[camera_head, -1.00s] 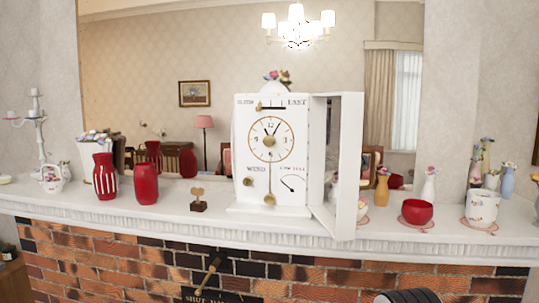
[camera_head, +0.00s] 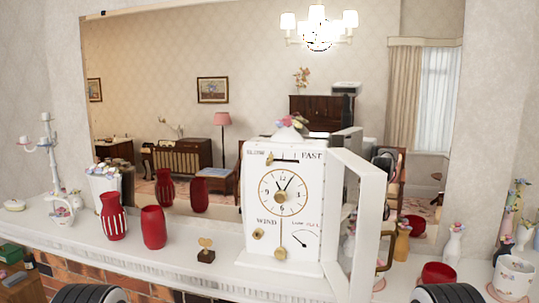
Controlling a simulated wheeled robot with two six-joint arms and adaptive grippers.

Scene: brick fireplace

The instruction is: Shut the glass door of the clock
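The white clock (camera_head: 258,224) stands upright on the mantel, a little right of centre. Its round dial with a gold rim and its pendulum are uncovered. The clock's glass door (camera_head: 366,170) is a white frame standing open at the clock's right side, swung out towards me. A curved brass piece, seemingly its handle, shows at its outer edge. The door's lower end reaches near the bottom of the picture. Two dark ribbed parts of mine show at the bottom edge, left and right. No gripper fingers can be seen, and nothing of mine touches the clock or door.
A winding key on a stand (camera_head: 206,250) is left of the clock. Striped (camera_head: 113,216) and plain red (camera_head: 153,227) vases stand farther left. A red bowl (camera_head: 438,273), small vases (camera_head: 453,243) and a white pot (camera_head: 512,278) are right of the door. A mirror hangs behind.

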